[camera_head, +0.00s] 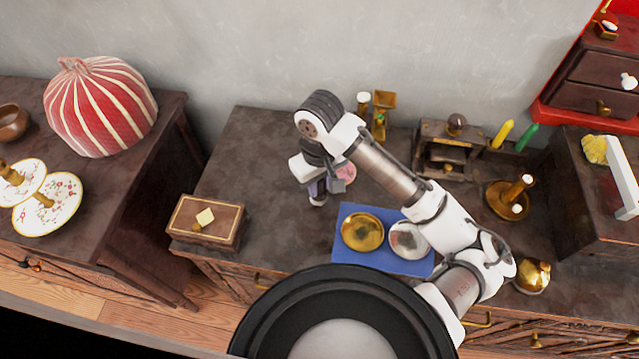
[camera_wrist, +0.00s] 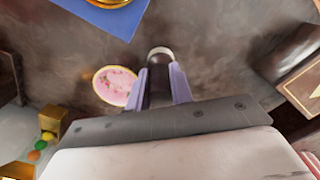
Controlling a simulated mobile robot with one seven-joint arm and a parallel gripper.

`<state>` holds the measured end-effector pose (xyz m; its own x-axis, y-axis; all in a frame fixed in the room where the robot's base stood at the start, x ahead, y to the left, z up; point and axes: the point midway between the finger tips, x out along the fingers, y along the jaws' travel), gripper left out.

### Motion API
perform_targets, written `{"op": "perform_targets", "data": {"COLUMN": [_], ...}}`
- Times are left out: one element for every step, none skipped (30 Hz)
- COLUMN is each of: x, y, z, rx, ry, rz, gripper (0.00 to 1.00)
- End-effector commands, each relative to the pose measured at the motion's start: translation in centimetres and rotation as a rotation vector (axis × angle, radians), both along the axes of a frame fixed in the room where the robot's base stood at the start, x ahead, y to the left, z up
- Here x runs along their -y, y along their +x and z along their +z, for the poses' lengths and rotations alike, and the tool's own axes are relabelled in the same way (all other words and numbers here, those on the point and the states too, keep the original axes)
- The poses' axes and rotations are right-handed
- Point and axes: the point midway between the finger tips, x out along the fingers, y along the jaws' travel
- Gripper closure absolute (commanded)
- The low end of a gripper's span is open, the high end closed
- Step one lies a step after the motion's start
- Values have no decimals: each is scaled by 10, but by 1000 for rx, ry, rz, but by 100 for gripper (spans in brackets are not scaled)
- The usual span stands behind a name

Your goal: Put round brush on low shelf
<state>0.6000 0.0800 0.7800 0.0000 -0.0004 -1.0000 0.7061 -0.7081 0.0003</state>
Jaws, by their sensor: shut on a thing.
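My gripper (camera_head: 317,187) is low over the dark cabinet top, left of the blue mat. In the wrist view its two purple fingers (camera_wrist: 160,88) are shut on a dark, round thing with a pale rim, which appears to be the round brush (camera_wrist: 160,54). The fingers hide part of it, and I cannot tell whether its end touches the surface. A small dark wooden stand (camera_head: 447,148) with an opening is at the back of the cabinet. I cannot tell whether it is the low shelf.
A pink oval dish (camera_wrist: 115,85) lies close beside the gripper. The blue mat (camera_head: 384,262) holds a gold and a silver bowl. A wooden box (camera_head: 206,222) is at the left edge. Brass pieces (camera_head: 383,102) stand behind; a candle holder (camera_head: 508,202) stands right.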

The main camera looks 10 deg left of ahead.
Motion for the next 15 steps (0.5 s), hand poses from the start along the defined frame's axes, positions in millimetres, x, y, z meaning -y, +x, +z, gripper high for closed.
{"op": "perform_targets", "data": {"x": [0,0,0,0,0,0,0,0,0,0,0,0,0,0,0], "y": [0,0,0,0,0,0,0,0,0,0,0,0,0,0,0], "z": [-5,-6,-7,-7,-6,-6,-6,-6,-6,-7,-8,-9,-10,-11,-10], "rx": [-1,-1,0,1,1,1,1,0,0,0,0,0,0,0,0], "ry": [0,0,0,1,1,1,1,0,0,0,0,0,0,0,0], "rz": [0,0,0,0,0,0,1,1,1,1,0,0,0,0,0], "gripper": [100,100,100,100,100,100,100,100,100,100,100,100,100,100,74]}}
